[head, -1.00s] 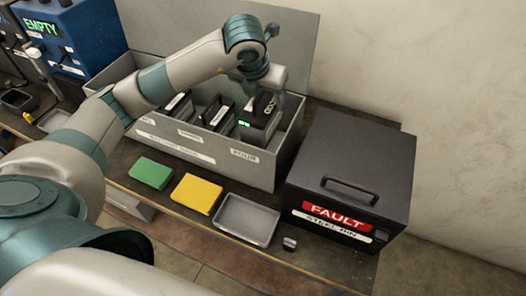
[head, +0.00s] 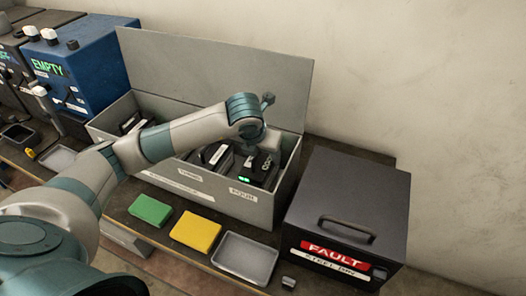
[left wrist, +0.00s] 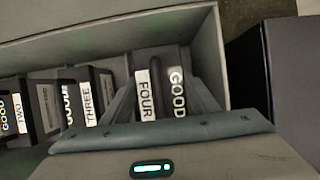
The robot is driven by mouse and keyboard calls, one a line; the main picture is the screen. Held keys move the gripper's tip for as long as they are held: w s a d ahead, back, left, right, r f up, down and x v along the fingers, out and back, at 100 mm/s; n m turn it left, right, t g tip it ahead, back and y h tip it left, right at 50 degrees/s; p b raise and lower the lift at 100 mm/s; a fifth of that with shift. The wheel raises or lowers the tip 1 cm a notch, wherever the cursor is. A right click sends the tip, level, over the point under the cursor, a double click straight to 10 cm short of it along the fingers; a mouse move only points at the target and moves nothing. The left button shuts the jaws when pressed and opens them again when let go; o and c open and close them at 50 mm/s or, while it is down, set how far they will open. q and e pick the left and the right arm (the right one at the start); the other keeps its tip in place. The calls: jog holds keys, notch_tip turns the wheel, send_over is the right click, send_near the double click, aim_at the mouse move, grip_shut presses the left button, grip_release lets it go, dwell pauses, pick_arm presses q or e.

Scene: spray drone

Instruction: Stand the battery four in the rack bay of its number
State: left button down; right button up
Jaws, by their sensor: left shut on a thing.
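Battery four (head: 257,172) is a dark block with a green light, at the right end of the grey rack (head: 215,197), behind the label reading FOUR. In the left wrist view the battery (left wrist: 158,68) shows white FOUR and GOOD labels and looks upright. My left gripper (head: 266,152) comes down from above and is shut on it; its fingers (left wrist: 160,98) lie along both sides. The battery sits low, mostly inside the rack walls; its underside is hidden, so I cannot tell whether it touches the floor. My right gripper is out of view.
Battery three (left wrist: 85,95) and battery two (left wrist: 20,112) stand to the left in the rack. A black FAULT bin (head: 345,210) is close on the right. Green (head: 150,209) and yellow (head: 196,230) blocks and a grey tray (head: 245,257) lie in front.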

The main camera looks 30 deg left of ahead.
aim_at(263, 163)
pick_arm(q)
jog(key=shift+r, duration=0.1)
jog(key=shift+f+p, duration=0.65)
jog(key=shift+f, duration=1.1)
jog(key=shift+w, duration=0.1)
jog(key=shift+f, duration=0.1)
jog(key=c, duration=0.7)
grip_release()
jog(key=shift+s+f, duration=0.15)
jog(key=shift+s, duration=0.05)
jog(key=b+v, duration=0.3)
jog(key=v, duration=0.9)
jog(key=shift+d, duration=0.1)
